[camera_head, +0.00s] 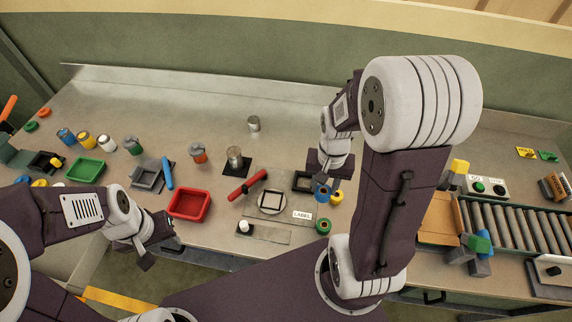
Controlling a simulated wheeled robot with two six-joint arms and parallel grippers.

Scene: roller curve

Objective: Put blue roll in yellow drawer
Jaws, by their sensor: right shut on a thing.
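My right gripper (322,178) points down over the bench, right of the middle. It is shut on the blue roll (321,193), which shows just below its fingers. A yellow roll (337,197) stands close beside the blue roll on the right. A green roll (323,226) stands nearer the bench's front edge. My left gripper (158,252) is apart from the rolls, at the front edge on the left, with its fingers spread and nothing between them. I cannot make out a yellow drawer; a yellow strip (112,299) shows low at the left below the bench.
A red tray (190,204) and green tray (85,169) stand further left. A cardboard box (437,218) and roller conveyor (515,228) are at right. The bench's back middle is mostly clear.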

